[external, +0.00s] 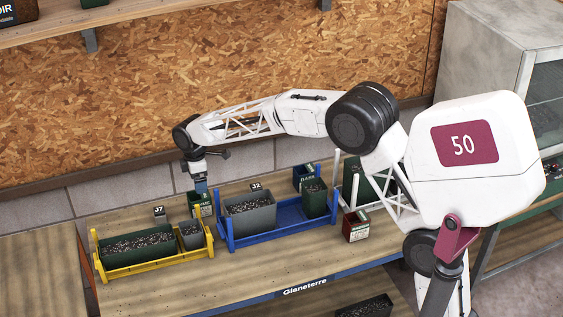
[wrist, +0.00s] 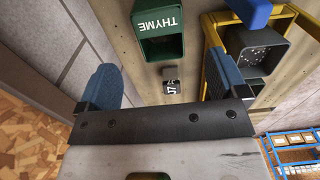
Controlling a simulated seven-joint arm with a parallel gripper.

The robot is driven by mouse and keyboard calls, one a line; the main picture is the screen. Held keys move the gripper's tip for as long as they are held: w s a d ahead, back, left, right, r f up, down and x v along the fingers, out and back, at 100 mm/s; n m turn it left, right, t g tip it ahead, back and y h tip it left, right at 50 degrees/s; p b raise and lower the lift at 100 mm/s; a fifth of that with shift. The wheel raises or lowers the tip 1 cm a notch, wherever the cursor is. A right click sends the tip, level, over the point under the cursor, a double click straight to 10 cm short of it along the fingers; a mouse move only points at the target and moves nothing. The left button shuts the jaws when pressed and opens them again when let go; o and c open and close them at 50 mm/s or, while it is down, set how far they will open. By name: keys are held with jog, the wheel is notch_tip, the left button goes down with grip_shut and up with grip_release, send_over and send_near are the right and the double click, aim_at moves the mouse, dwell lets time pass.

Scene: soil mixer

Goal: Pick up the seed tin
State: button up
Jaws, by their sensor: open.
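A green seed tin (external: 205,203) stands on the bench between the yellow rack and the blue rack. In the wrist view, the green tin (wrist: 160,32) shows its open top and the word THYME. My gripper (external: 200,188) is above this tin and points down. In the wrist view, my gripper (wrist: 162,82) is open, with blue fingers spread wide and nothing held between them. The tin lies beyond the fingertips, towards the top of that view. A blue tin (external: 304,178) stands behind the blue rack, and a red tin (external: 356,227) stands to its right.
The yellow rack (external: 152,266) holds a long green planter (external: 137,247) and a small grey pot (external: 191,236). The blue rack (external: 285,232) holds a grey pot (external: 249,217) and a green pot (external: 315,199). A J7 tag (wrist: 170,84) stands near the tin. The front bench strip is clear.

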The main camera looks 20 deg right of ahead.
aim_at(199, 199)
jog(key=shift+f, duration=0.65)
jog(key=shift+f, duration=1.3)
jog(key=shift+a+f, duration=0.1)
jog(key=shift+f, duration=2.5)
jog(key=c, duration=1.1)
jog(key=shift+o, duration=0.2)
